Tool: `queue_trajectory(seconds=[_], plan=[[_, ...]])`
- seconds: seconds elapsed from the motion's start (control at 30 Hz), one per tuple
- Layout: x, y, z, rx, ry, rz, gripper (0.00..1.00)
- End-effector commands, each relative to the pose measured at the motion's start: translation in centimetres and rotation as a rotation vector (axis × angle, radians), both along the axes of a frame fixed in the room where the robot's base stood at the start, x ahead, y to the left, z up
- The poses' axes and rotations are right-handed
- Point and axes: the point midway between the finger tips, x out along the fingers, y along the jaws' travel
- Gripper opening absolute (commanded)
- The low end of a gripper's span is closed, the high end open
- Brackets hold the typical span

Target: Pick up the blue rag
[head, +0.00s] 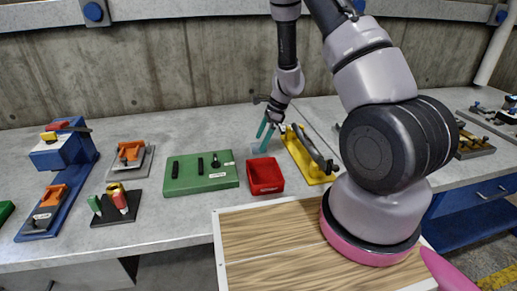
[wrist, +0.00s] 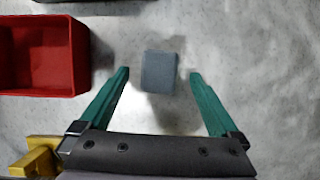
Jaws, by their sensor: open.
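The blue rag (wrist: 160,72) shows in the wrist view as a small flat grey-blue rectangle on the grey table. In the head view only a pale patch of it (head: 256,148) shows beside my fingertips. My gripper (head: 262,144) has two teal fingers and points down at the table. In the wrist view my gripper (wrist: 160,75) is open, with one fingertip on each side of the rag and a gap to both. I cannot tell the exact height of the fingertips above the table.
A red bin (head: 265,176) stands close to the rag, at upper left in the wrist view (wrist: 40,55). A yellow fixture (head: 305,158) is close on the right. A green board (head: 201,172) lies left. Other fixtures stand farther left, including a blue stand (head: 76,165).

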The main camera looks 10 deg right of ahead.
Motion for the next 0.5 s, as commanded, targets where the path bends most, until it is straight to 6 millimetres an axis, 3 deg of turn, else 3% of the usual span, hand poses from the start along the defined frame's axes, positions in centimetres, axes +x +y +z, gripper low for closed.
queue_trajectory(seconds=[0.13,0.37,0.43,0.5], plan=[[0.02,0.6,-1.4,0.0,0.001,-0.001,0.97],[0.03,0.69,-1.56,0.001,0.0,0.001,0.97],[0.03,0.69,-1.56,0.001,0.0,0.0,0.78],[0.03,0.68,-1.55,0.0,0.0,0.0,0.52]])
